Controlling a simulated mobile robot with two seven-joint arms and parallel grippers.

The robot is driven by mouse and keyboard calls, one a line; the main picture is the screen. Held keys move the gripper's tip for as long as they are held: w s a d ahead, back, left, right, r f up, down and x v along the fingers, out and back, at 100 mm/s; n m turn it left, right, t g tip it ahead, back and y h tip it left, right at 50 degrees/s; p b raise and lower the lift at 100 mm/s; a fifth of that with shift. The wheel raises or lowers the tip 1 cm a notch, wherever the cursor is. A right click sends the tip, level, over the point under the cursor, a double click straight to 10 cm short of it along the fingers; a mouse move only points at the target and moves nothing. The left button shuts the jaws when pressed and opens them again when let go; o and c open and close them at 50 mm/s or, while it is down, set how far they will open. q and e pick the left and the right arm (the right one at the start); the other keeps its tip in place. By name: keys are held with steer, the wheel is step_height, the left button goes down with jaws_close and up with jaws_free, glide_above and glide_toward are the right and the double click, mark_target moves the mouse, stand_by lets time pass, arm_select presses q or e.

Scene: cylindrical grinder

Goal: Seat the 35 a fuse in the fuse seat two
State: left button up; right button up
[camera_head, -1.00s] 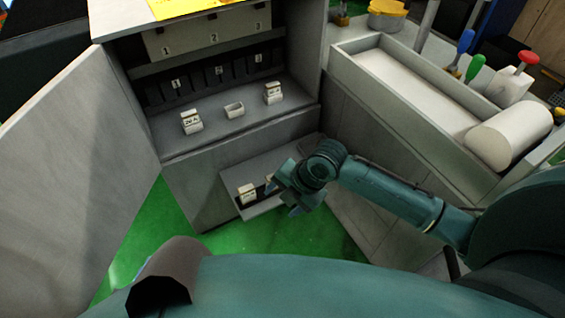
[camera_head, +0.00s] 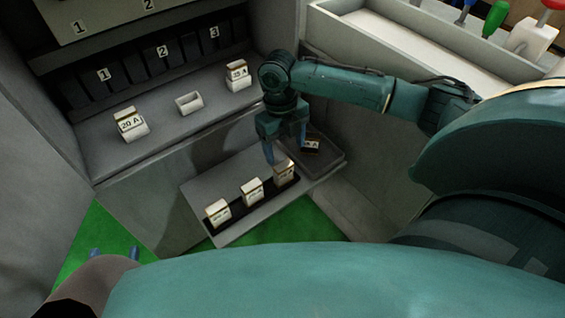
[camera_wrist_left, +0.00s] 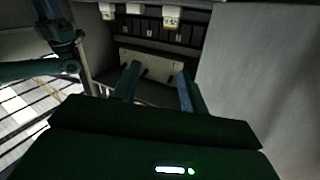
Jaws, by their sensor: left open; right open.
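Fuse seat two (camera_head: 189,102) appears to be the empty white holder at the middle of the cabinet shelf, below the label 2. A 20 A fuse (camera_head: 130,123) stands to its left and another fuse (camera_head: 237,75) to its right. Three white fuses stand in a row on the lower rack: left (camera_head: 218,212), middle (camera_head: 252,191) and right (camera_head: 285,172). Their ratings are too small to read, so I cannot tell which is 35 A. My right gripper (camera_head: 286,152) is open just above the right rack fuse. My left gripper (camera_head: 115,252) is open and empty at lower left; its fingers show in the left wrist view (camera_wrist_left: 158,88).
A dark tray (camera_head: 330,161) beside the rack holds one dark-faced fuse (camera_head: 310,146). The cabinet's open door (camera_head: 35,165) stands at left. A light bin (camera_head: 400,45) with tools beside it lies at upper right. Green floor shows below the rack.

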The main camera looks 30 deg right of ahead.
steer(key=shift+s+f, duration=0.1)
steer(key=shift+f, duration=0.8)
steer(key=f+b, duration=0.1)
steer(key=f, duration=0.2)
steer(key=f+b, duration=0.1)
steer(key=shift+s+a+f+b, duration=0.15)
steer(key=shift+a+f+b, duration=0.05)
steer(key=shift+a+b, duration=0.15)
steer(key=shift+f, duration=0.4)
arm_select(q)
steer(key=shift+s+d+m+t+h, duration=0.15)
steer(key=shift+d+m+t+h, duration=0.55)
steer(key=shift+h, duration=0.3)
arm_select(e)
steer(key=shift+c, duration=0.4)
steer(key=shift+r, duration=0.1)
steer(key=c, duration=1)
